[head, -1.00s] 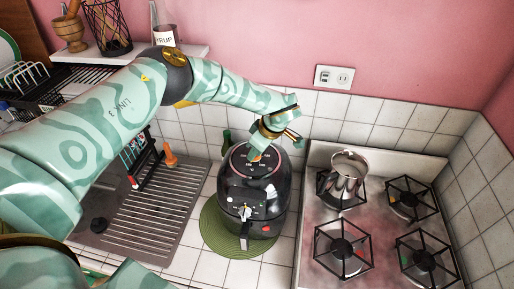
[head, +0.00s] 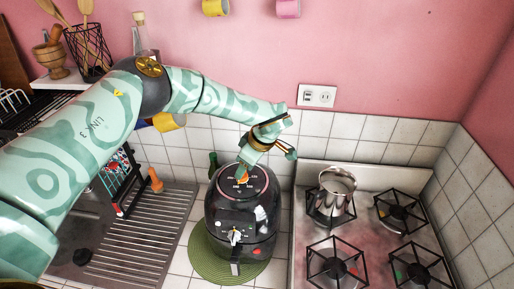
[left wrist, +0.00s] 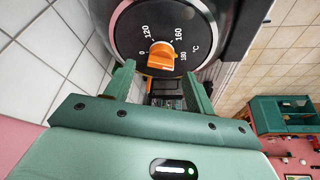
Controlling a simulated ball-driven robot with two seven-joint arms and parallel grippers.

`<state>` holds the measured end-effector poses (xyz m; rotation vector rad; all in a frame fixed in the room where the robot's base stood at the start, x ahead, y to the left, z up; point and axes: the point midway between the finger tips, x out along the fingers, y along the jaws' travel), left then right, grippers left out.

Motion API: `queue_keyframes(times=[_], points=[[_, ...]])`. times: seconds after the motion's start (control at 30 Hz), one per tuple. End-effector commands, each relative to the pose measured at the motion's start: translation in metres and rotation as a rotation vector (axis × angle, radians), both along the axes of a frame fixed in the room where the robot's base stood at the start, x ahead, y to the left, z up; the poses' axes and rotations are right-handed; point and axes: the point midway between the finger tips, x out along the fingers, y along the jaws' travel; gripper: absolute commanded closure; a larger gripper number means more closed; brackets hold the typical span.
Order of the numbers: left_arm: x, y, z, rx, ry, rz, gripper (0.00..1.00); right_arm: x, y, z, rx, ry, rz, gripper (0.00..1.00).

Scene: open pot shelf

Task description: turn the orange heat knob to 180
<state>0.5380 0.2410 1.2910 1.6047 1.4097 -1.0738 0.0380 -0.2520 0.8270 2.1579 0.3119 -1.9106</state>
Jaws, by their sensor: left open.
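The black air fryer (head: 230,218) stands on a round green mat in the head view. My left gripper (left wrist: 159,72) is open, with a finger to each side of the knob and gaps between. It comes down from above the dial (head: 243,168). My right gripper is not in view.
A gas stove (head: 300,250) with a steel pot (head: 338,188) stands right of the fryer. A grooved drainboard (head: 140,235) lies to its left. A wall socket (head: 317,95) is above the tiles.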

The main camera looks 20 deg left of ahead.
Motion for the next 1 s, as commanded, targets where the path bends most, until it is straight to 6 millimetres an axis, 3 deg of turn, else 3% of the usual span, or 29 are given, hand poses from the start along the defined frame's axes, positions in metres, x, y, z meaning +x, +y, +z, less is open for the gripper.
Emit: queue_keyframes(times=[0.3, 0.5, 1.0], points=[[-0.003, -0.033, 0.077, 0.002, -0.004, -0.002, 0.45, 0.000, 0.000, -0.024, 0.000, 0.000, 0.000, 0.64], [-0.005, -0.045, 0.107, 0.002, -0.001, -0.001, 0.45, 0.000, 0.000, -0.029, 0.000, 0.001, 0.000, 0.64], [-0.006, -0.048, 0.116, 0.001, 0.001, -0.001, 0.45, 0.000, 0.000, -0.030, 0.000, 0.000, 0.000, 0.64]])
